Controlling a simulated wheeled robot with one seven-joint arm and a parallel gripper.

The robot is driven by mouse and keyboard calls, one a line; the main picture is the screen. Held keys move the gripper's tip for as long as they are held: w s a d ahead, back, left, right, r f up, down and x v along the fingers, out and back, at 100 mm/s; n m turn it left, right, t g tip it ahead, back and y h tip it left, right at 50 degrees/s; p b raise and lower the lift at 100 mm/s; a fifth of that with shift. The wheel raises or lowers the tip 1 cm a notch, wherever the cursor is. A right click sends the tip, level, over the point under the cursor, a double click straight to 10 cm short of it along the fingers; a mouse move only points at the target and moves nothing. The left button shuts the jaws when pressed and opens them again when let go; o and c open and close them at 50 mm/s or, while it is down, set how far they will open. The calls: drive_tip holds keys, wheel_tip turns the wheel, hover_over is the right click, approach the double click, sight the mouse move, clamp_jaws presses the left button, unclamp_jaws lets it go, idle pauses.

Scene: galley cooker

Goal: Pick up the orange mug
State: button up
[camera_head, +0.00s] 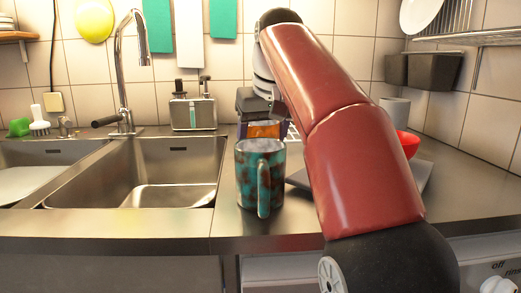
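An orange thing (264,131), likely the orange mug, shows just above and behind a teal and brown mottled mug (250,178). The mottled mug stands upright on the counter right of the sink, its handle toward me, and hides the lower part of the orange thing. My gripper (262,119) points down at the orange thing from above, with dark parts on both sides of it. The fingertips are small and partly hidden, so I cannot tell whether they touch it or how wide they are apart.
The steel sink (176,158) lies to the left with its tap (124,75). A toaster-like metal box (193,114) stands behind it. A red bowl (408,142) and a light cup (394,112) stand right of my arm. A flat grey item (425,176) is partly hidden by my arm.

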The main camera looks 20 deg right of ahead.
drive_tip(key=shift+r, duration=0.1)
wheel_tip(320, 180, up, 10)
drive_tip(key=p, duration=0.4)
drive_tip(key=shift+f, duration=0.2)
